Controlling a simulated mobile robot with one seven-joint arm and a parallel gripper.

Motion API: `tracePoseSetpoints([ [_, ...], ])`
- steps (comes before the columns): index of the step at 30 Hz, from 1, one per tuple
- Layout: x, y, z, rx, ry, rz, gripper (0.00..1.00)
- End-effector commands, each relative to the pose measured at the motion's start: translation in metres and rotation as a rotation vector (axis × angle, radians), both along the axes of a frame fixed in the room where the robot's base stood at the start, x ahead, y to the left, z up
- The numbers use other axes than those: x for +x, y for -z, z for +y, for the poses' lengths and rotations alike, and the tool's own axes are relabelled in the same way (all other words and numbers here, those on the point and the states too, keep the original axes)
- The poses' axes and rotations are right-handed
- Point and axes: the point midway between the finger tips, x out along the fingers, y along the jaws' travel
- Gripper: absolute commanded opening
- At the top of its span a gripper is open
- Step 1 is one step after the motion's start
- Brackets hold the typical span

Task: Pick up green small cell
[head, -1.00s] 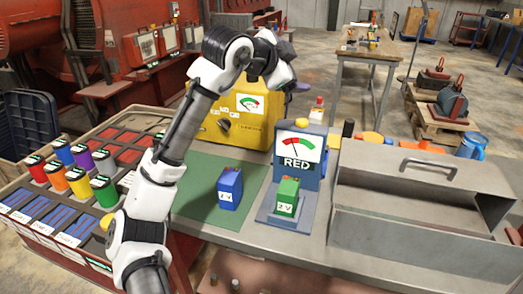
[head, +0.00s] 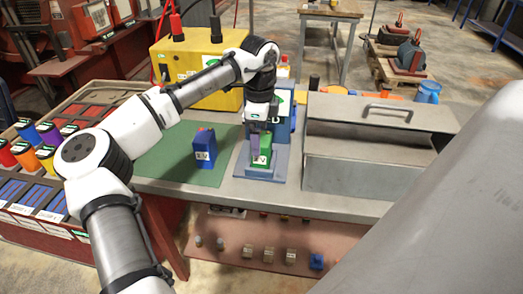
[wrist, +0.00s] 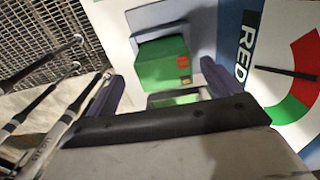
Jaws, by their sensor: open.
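The small green cell (head: 263,154) stands upright on the grey-blue base of the tester (head: 285,118), with a white label on its front. My gripper (head: 261,133) is directly above it with the jaws open, and partly hides its top and the tester's dial. In the wrist view the green cell (wrist: 160,62) shows between the two spread fingers of my gripper (wrist: 163,88), with red and yellow marks on one face. I cannot tell whether a finger touches it.
A small blue cell (head: 204,149) stands on the green mat (head: 165,165) to the left. A grey metal box (head: 365,160) with a handle is close on the right. A yellow unit (head: 195,65) stands behind, and a rack with coloured cylinders (head: 47,133) is at far left.

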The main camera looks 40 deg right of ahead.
Motion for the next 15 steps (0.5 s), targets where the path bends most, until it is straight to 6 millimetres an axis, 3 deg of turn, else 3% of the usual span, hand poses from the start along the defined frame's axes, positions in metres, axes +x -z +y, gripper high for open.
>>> tracePoseSetpoints([
  [8,0.0,0.019,-0.002,0.001,0.0,-0.001,0.89],
  [15,0.0,0.052,-0.007,0.0,-0.001,-0.001,0.89],
])
